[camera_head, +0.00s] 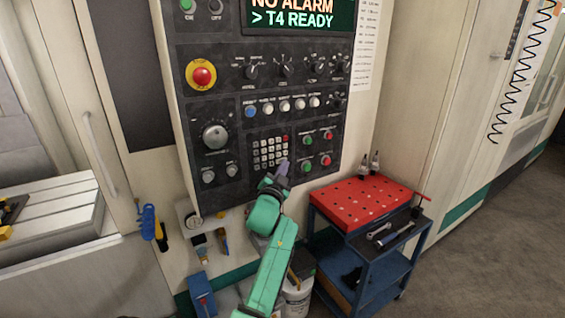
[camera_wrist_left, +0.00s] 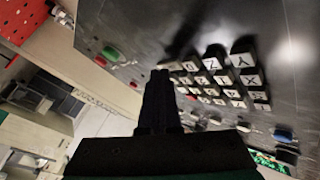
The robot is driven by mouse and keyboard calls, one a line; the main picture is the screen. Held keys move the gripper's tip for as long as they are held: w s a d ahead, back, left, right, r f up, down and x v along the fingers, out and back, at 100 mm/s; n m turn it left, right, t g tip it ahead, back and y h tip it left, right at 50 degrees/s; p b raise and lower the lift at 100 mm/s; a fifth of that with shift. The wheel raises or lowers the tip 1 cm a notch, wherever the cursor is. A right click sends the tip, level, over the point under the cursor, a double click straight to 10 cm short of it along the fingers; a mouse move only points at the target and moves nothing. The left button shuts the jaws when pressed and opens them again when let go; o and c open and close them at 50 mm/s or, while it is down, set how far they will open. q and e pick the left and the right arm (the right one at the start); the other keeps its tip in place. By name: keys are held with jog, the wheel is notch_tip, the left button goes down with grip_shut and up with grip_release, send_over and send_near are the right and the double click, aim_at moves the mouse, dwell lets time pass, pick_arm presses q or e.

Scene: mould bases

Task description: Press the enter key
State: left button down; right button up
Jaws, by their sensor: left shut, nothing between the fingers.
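The keypad (camera_head: 268,152) is a block of small pale keys on the dark control panel, with one red key at its top right corner. I cannot read which key is enter. My left gripper (camera_head: 283,167) is shut and empty, its tip at the keypad's lower right corner in the head view. In the left wrist view the shut fingers (camera_wrist_left: 160,75) point at the panel beside the keypad's (camera_wrist_left: 220,78) corner keys, several with letters. They partly hide the nearest keys. I cannot tell whether the tip touches a key. My right gripper is not in view.
Green and red buttons (camera_head: 326,160) sit just right of the keypad. A large dial (camera_head: 214,136) and a red emergency stop (camera_head: 202,75) are to the left. The screen (camera_head: 300,17) reads "NO ALARM > T4 READY". A red-topped cart (camera_head: 345,200) stands at the lower right.

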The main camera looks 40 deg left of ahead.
pick_arm(q)
jog(key=shift+d, duration=0.1)
jog(key=shift+s+d, duration=0.25)
jog(key=shift+d, duration=0.45)
jog(key=d, duration=0.2)
jog(key=s+d, duration=0.1)
jog(key=d, duration=0.1)
jog(key=shift+s+d, duration=0.2)
jog(key=shift+d, duration=0.2)
